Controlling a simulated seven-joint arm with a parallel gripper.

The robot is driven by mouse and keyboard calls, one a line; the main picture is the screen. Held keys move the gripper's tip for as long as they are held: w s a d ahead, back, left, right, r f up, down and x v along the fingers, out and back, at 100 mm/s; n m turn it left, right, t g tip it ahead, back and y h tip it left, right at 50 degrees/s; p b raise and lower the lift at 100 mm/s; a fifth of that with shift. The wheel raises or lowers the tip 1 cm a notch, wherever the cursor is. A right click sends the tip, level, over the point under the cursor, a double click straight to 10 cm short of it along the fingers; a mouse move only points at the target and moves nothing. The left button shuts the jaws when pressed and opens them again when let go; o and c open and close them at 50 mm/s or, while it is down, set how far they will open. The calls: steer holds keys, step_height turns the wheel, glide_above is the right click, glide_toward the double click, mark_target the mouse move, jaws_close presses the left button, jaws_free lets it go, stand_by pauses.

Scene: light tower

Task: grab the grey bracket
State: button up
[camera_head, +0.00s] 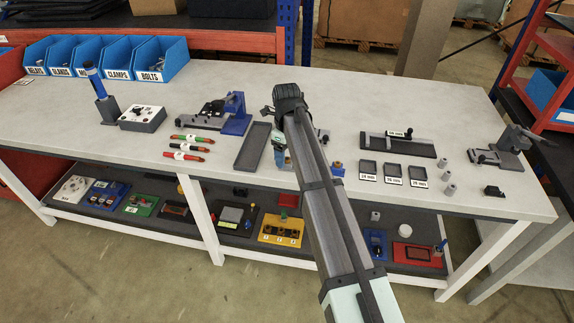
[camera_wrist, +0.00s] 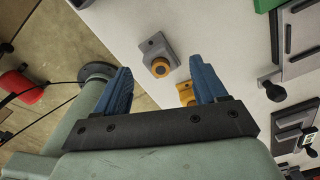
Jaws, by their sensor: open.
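A grey bracket-like block (camera_wrist: 150,47) with an orange round part on it lies on the pale bench top in the wrist view. I take it to be the grey bracket, though its shape is only partly clear. My gripper (camera_wrist: 160,65) is open, with two blue fingers spread apart and nothing between them. The block appears beyond the fingertips, within the gap between them, and not touching either finger. In the head view my arm covers that part of the bench, so I cannot make out the block there.
A second orange part (camera_wrist: 185,92) shows by the right finger. A long dark tray (camera_head: 252,146) lies left of my arm, with a blue-framed fixture (camera_head: 235,115) beyond it. Small labelled trays (camera_head: 392,173) and grey cylinders lie right. Blue bins (camera_head: 160,60) line the back left.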

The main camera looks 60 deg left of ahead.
mark_target(287, 158)
steer(key=shift+f, duration=1.6)
steer(key=shift+c, duration=0.3)
